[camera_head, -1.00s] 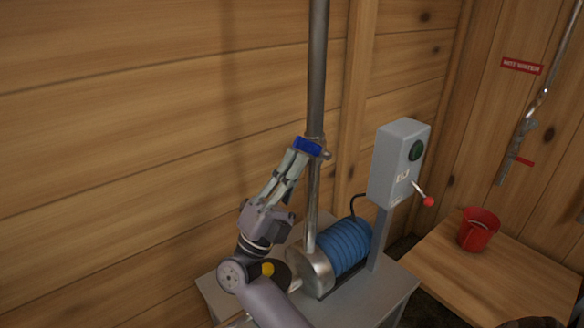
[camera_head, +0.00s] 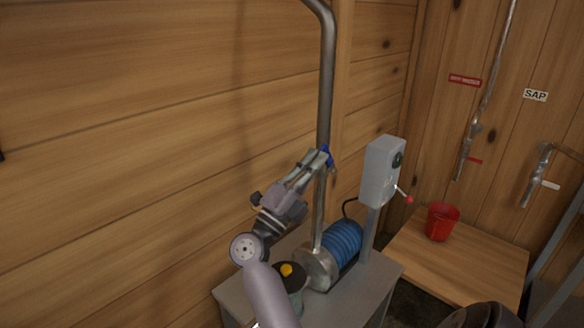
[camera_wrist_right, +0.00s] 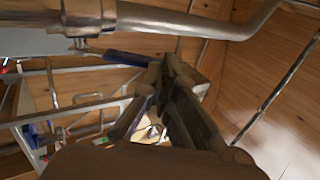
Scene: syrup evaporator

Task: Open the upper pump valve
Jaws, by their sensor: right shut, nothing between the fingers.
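The upper pump valve has a blue handle (camera_head: 327,154) on the vertical metal pipe (camera_head: 326,95) above the pump. In the right wrist view the blue handle (camera_wrist_right: 126,58) runs from below the pipe's metal fitting (camera_wrist_right: 88,14) to the fingertips. My right gripper (camera_head: 321,157) is shut with nothing between its fingers, its tips at the blue handle. It also shows in the right wrist view (camera_wrist_right: 163,75), its tips touching or very near the handle's end. The fingers partly hide the handle in the head view. My left gripper is not in view.
The blue pump motor (camera_head: 343,243) sits on a grey stand (camera_head: 340,305). A grey switch box (camera_head: 380,172) with a red-tipped lever stands right of the pipe. A yellow knob (camera_head: 287,269) shows beside my right arm. A red cup (camera_head: 442,222) stands on a wooden table (camera_head: 465,262).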

